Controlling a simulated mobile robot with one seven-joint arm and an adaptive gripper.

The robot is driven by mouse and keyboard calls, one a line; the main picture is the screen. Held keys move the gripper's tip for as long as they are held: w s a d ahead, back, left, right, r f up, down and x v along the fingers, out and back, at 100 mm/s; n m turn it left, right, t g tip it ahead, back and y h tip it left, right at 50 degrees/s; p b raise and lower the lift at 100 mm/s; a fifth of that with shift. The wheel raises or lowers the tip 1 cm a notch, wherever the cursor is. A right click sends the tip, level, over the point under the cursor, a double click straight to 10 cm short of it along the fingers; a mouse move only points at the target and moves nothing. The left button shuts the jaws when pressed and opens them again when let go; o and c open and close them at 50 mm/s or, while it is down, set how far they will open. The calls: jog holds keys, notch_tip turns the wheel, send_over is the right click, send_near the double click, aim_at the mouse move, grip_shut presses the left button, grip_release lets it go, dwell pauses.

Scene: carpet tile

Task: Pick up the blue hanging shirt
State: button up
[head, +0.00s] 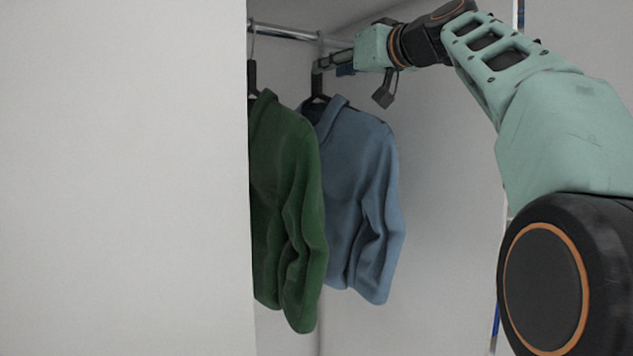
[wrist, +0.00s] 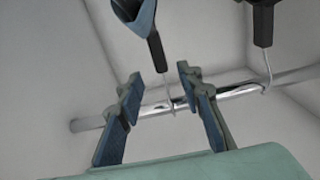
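The blue shirt (head: 358,165) hangs from the rail on a dark hanger, behind and right of the green shirt in the head view. In the wrist view, part of the blue shirt (wrist: 133,10) shows at the top, with its black hanger neck (wrist: 157,52) and thin metal hook. My gripper (head: 322,66) is up near the rail at that hook, above the shirt's collar. In the wrist view, my gripper (wrist: 160,80) has its two fingers apart, with the hook showing between them. Whether either finger touches the hook, I cannot tell.
A metal rail (head: 285,32) crosses the closet and passes close behind my fingers in the wrist view (wrist: 235,96). A green shirt (head: 288,200) hangs left of the blue one. A white panel (head: 125,180) covers the left side.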

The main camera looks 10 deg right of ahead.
jog(key=p+x, duration=0.3)
jog(key=x, duration=0.2)
jog(key=shift+w+a, duration=0.1)
jog(key=shift+a, duration=0.1)
jog(key=shift+w+a+f, duration=0.15)
jog(key=shift+w+f, duration=0.05)
jog(key=shift+w, duration=0.25)
jog(key=shift+c, duration=0.5)
grip_shut()
jog(key=shift+r, duration=0.1)
